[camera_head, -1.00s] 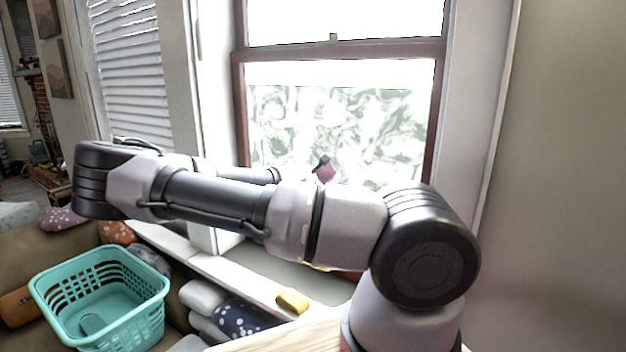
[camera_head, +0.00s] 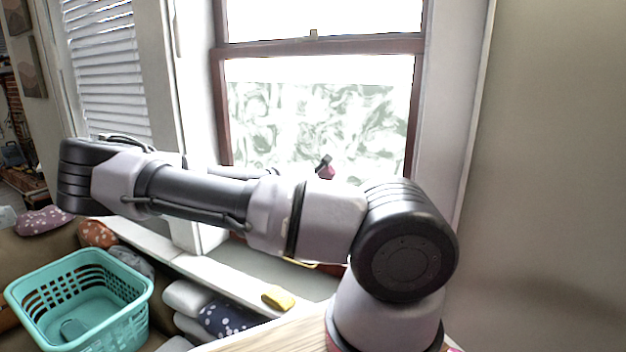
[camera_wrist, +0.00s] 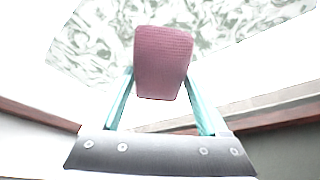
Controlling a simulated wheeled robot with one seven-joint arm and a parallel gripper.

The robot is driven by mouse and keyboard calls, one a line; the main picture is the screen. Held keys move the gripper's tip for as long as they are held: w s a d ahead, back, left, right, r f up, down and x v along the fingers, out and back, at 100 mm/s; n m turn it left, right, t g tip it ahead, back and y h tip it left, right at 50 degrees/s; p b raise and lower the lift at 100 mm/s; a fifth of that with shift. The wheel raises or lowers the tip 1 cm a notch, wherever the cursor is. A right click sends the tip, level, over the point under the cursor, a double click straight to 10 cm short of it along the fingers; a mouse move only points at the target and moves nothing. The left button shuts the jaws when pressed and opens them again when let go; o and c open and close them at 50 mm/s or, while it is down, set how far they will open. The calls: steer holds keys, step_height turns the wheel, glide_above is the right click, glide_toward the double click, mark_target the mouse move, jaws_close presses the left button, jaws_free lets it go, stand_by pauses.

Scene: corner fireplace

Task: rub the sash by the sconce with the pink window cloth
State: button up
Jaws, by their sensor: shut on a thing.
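The pink window cloth (camera_wrist: 163,48) is a pad-like block between the two teal fingers of my gripper (camera_wrist: 160,80) in the wrist view. The gripper is shut on it. In the head view a small part of the pink cloth (camera_head: 326,173) shows above my forearm, in front of the lower pane. The window sash (camera_head: 216,110) has a dark red-brown frame, and its lower glass (camera_head: 290,115) carries a wide patch of whitish-green swirling smears. I cannot tell whether the cloth touches the glass. My arm hides the bottom of the sash. No sconce is seen.
A yellow sponge-like block (camera_head: 278,298) lies on the sill by the wooden surface (camera_head: 265,338). A teal basket (camera_head: 136,310) and several cushions (camera_head: 225,320) are at the lower left. White blinds (camera_head: 103,70) hang left; a bare wall (camera_head: 550,180) stands right.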

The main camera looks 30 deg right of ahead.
mark_target(324, 174)
steer(key=shift+s+d+r, duration=0.35)
steer(key=shift+s+r, duration=0.1)
steer(key=shift+r, duration=0.1)
steer(key=shift+s+d+r, duration=0.3)
steer(key=shift+s+r, duration=0.15)
steer(key=shift+r, duration=0.05)
steer(key=shift+w+a, duration=1.6)
steer(key=shift+w, duration=0.8)
steer(key=shift+w+a, duration=1.6)
steer(key=shift+w, duration=0.85)
steer(key=shift+w+a, duration=1.6)
steer(key=shift+w, duration=0.8)
steer(key=s+a, duration=0.3)
steer(key=a, duration=0.2)
steer(key=shift+s, duration=0.2)
